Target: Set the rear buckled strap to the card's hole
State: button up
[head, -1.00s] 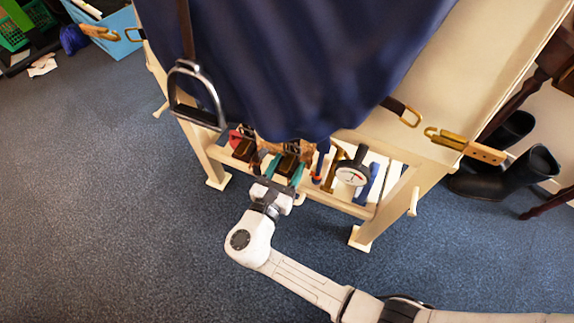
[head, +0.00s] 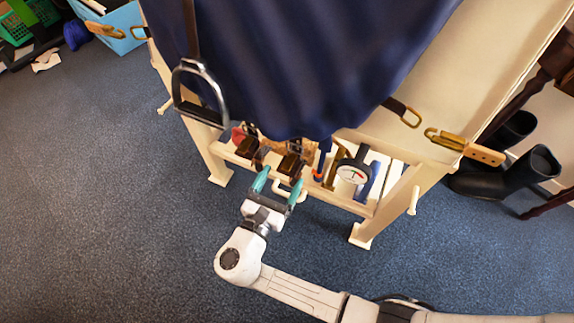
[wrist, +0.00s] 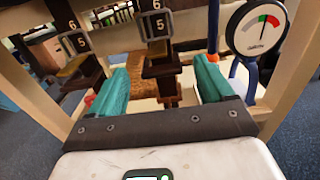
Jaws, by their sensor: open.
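Two buckled brown straps hang below the dark blue cloth, a left one (head: 246,146) and a right one (head: 291,162); I cannot tell which is the rear one. My gripper (head: 279,185) is open, with teal fingers apart and in front of the straps. In the wrist view the right strap's end shows between the fingertips (wrist: 162,80), not clearly touching either. I cannot make out the card.
A round dial gauge (head: 352,174) stands right of the straps on the wooden stand's rack (head: 342,204), beside blue and brass-coloured tools. A metal stirrup (head: 200,92) hangs to the left. Black boots (head: 518,172) stand far right. The carpet in front (head: 120,220) is clear.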

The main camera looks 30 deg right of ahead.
jog(key=v, duration=0.5)
jog(key=shift+s+a+p, duration=0.15)
jog(key=shift+a+p, duration=0.1)
jog(key=shift+p, duration=0.05)
dwell(0.7)
